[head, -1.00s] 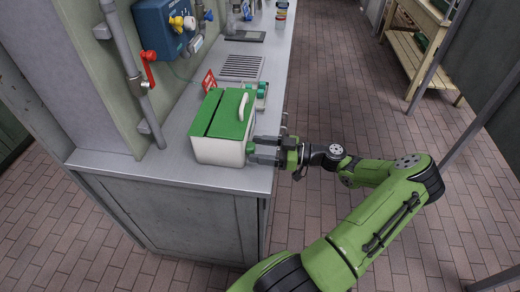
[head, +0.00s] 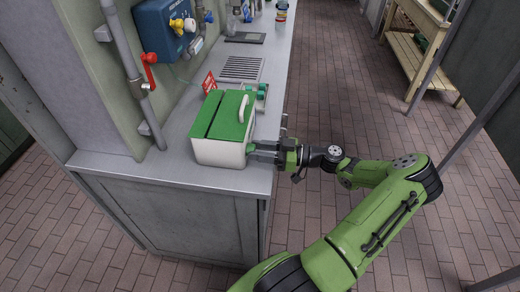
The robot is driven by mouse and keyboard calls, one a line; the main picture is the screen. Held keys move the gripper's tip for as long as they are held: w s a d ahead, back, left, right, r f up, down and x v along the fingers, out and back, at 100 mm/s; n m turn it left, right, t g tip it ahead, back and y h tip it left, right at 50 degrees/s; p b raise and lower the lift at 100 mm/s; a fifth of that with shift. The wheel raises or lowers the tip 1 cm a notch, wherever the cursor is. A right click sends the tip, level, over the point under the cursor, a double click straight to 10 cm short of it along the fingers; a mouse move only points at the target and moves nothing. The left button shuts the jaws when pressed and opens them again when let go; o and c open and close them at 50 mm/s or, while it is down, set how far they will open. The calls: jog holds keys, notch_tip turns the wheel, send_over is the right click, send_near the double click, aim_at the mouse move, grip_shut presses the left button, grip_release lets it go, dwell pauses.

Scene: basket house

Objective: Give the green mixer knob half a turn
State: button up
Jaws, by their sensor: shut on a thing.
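The mixer (head: 216,152) is a white box with a green top and a pale handle, standing on the near end of the metal counter. Its green knob (head: 249,148) is on the side facing my arm, mostly covered by the fingers. My gripper (head: 254,151) reaches in from the right at knob height. It is shut on the knob. The knob's exact angle is too small to tell.
The counter (head: 185,140) has a small red sign (head: 209,83), green-topped items behind the mixer and a drain grille (head: 241,68). A pipe with a red valve lever (head: 149,71) runs along the wall at left.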

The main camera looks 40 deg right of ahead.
jog(key=m+p, duration=0.2)
jog(key=m, duration=0.2)
jog(key=shift+r, duration=0.1)
jog(key=m+p, duration=0.2)
jog(key=m, duration=0.2)
jog(key=shift+m, duration=0.3)
jog(key=m+p, duration=0.2)
jog(key=m, duration=0.2)
jog(key=m+p, duration=0.1)
jog(key=m, duration=0.3)
jog(key=m+p, duration=0.1)
jog(key=m, duration=0.3)
jog(key=shift+m, duration=0.3)
jog(key=m+p, duration=0.1)
jog(key=m, duration=0.2)
jog(key=shift+m, duration=0.3)
jog(key=m+p, duration=0.1)
jog(key=m, duration=0.3)
jog(key=shift+m, duration=0.3)
jog(key=shift+m+p, duration=0.65)
jog(key=shift+m, duration=1.45)
jog(key=shift+f, duration=0.2)
